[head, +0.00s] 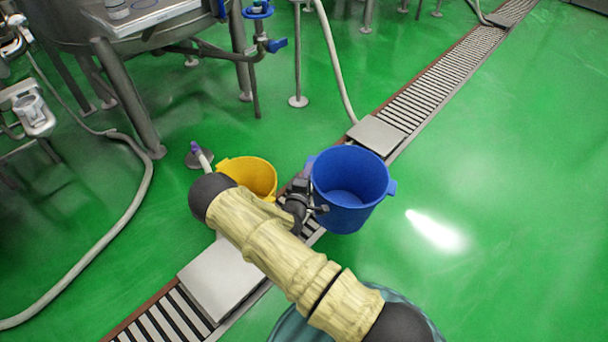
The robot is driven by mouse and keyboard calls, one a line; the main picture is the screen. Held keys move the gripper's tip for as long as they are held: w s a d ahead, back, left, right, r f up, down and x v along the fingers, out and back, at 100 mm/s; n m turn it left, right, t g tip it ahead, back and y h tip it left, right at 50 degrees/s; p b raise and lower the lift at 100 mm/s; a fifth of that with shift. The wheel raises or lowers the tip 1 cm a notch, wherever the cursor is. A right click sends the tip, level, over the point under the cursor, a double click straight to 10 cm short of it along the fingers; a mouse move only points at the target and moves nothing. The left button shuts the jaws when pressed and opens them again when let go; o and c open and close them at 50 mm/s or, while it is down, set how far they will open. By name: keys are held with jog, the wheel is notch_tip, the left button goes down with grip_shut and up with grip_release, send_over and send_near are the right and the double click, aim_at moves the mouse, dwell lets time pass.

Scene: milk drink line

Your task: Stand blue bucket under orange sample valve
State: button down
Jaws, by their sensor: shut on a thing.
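The blue bucket (349,214) is upright and empty, right of the middle of the head view, over the right side of the floor drain. My gripper (316,203) is shut on its left side, near the rim; the fingertips are small and partly hidden. I cannot tell whether the bucket's base touches the floor. I see no orange sample valve in this view. Valves with blue handles (277,45) show on the pipework under the steel tank at the upper left.
A yellow bucket (250,175) stands left of my gripper, partly behind my arm. A slatted floor drain (445,85) with plates runs diagonally. Tank legs (127,95), hoses (335,65) and a pipe stand crowd the left and top. Green floor (520,190) is clear on the right.

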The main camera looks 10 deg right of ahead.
jog(key=s+r+n+t+y+p, duration=0.2)
jog(key=r+n+y+p, duration=0.3)
jog(key=y, duration=0.3)
jog(key=shift+s+r+n, duration=0.3)
jog(key=shift+s+r, duration=0.15)
jog(key=shift+s, duration=0.45)
jog(key=shift+a, duration=0.25)
